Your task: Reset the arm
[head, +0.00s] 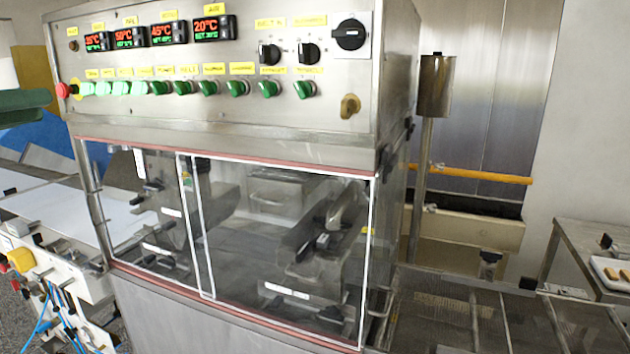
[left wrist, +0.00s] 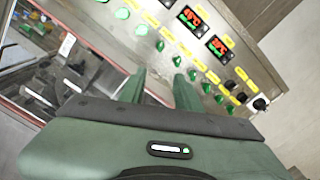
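My left gripper (head: 26,107) shows as green fingers at the left edge of the head view, in front of the machine's left end and near the red button (head: 63,90). In the left wrist view my left gripper (left wrist: 158,88) has its two green fingers apart, with nothing between them. Its fingers point toward the control panel (left wrist: 150,30), and I see no contact with it. The rest of the left arm is outside the head view. My right gripper is in neither view.
The steel enrober's control panel (head: 230,60) has lit displays, green knobs and a black rotary switch (head: 351,34). Below it is a clear window (head: 280,240). A mesh conveyor (head: 450,310) runs at right. A white tray (head: 606,268) stands on a side table (head: 590,240).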

